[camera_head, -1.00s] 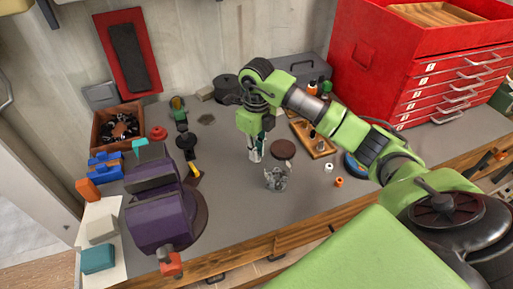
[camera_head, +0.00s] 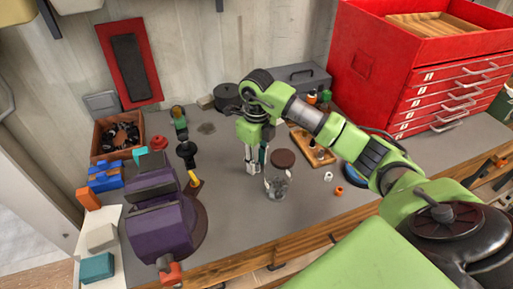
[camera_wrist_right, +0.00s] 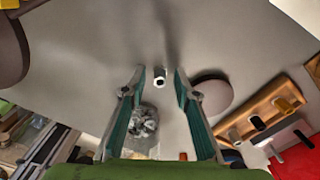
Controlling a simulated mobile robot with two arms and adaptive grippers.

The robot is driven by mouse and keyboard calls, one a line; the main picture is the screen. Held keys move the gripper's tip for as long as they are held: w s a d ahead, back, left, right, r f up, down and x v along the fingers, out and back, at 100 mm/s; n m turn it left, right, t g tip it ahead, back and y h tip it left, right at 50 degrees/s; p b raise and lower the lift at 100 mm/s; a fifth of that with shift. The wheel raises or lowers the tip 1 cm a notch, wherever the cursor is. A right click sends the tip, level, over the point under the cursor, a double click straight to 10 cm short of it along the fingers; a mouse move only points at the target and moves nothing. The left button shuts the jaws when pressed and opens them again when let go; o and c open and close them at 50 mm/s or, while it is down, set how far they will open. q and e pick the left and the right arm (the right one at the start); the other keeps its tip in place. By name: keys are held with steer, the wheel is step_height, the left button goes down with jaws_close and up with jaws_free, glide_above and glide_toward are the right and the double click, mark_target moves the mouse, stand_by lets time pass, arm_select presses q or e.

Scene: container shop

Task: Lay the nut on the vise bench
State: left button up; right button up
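The purple vise (camera_head: 165,215) stands on the grey vise bench (camera_head: 235,225) at the left in the head view. My right gripper (camera_head: 252,168) points down over the middle of the bench, left of a clear jar (camera_head: 278,186). In the right wrist view a small pale nut (camera_wrist_right: 159,78) shows between the fingertips of my right gripper (camera_wrist_right: 159,72), with a gap on each side. The gripper is open; whether the nut touches the bench is hard to tell. In the head view this nut is not clearly seen. My left gripper is out of view.
A brown disc (camera_head: 284,158) and a wooden peg tray (camera_head: 312,146) lie right of the gripper. A white ring (camera_head: 328,176) and an orange one (camera_head: 339,190) lie nearby. A red tool chest (camera_head: 420,70) stands at the back right. Bare bench lies between vise and jar.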

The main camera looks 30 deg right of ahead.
step_height(320, 180, up, 12)
steer(key=b, duration=0.2)
steer(key=shift+f, duration=0.15)
stand_by(0.5)
